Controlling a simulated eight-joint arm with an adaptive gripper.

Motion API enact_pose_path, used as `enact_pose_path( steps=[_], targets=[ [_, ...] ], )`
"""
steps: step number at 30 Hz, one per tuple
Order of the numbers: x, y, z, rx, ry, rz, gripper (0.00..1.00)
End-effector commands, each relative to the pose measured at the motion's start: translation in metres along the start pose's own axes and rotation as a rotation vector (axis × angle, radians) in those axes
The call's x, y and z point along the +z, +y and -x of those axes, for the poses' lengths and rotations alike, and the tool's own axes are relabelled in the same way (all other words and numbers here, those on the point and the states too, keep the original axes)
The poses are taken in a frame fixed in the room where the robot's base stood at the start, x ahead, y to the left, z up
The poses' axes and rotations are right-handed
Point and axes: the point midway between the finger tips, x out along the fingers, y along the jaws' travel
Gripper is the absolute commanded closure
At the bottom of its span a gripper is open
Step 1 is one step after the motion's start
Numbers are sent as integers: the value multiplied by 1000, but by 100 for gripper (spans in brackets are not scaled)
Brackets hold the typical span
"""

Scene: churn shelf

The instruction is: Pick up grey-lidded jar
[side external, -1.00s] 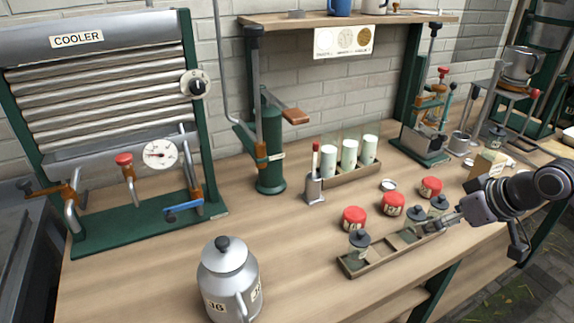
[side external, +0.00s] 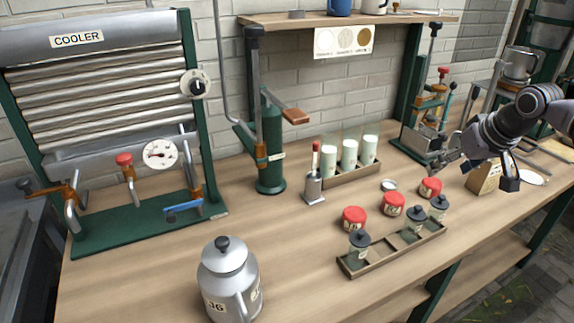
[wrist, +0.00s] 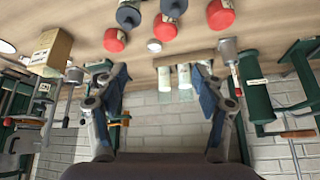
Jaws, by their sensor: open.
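Three glass jars with dark grey knobbed lids stand upright in a slotted wooden tray (side external: 385,256): one at the left end (side external: 359,246), two close together at the right, the middle jar (side external: 416,222) and the right-end jar (side external: 439,207). Between the left jar and the other two are empty slots. My gripper (side external: 446,164) is open and empty, above the table behind the tray, near the rear red-lidded jar. In the wrist view my gripper (wrist: 154,70) has its fingers wide apart; two grey-lidded jars (wrist: 128,14) (wrist: 174,8) show at the top edge.
Three red-lidded jars (side external: 354,218) (side external: 392,204) (side external: 430,188) stand behind the tray. A small round dish (side external: 388,185), a rack of milk glasses (side external: 350,176) and a beige box (side external: 483,178) are nearby. A milk can (side external: 229,282) stands front left. Left-centre tabletop is clear.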

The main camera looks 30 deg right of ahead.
Motion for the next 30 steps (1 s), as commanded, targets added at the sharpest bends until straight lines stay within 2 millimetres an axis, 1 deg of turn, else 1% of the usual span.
enact_pose_path(
  steps=[1, 3, 5, 6, 8, 9, 11, 12, 14, 15, 18, 21, 22, 25, 28, 30],
  targets=[
    [-20, 14, 0, 31, -12, -54, 31],
    [-43, 33, -2, 69, -27, -126, 31],
    [-61, 51, -3, 103, -40, -187, 31],
    [-72, 63, -4, 124, -48, -228, 31],
    [-89, 83, -7, 158, -60, -290, 31],
    [-99, 96, -9, 180, -68, -331, 31],
    [-113, 118, -13, 213, -78, -394, 31],
    [-122, 133, -15, 235, -86, -436, 31],
    [-133, 156, -19, 270, -95, -498, 31],
    [-139, 172, -22, 291, -101, -538, 31],
    [-151, 207, -28, 339, -114, -627, 31],
    [-158, 234, -33, 375, -122, -695, 31],
    [-159, 241, -34, 383, -124, -711, 31],
    [-160, 254, -36, 402, -129, -746, 31],
    [-160, 261, -41, 409, -131, -759, 31],
    [-158, 264, -48, 410, -131, -760, 31]
  ],
)
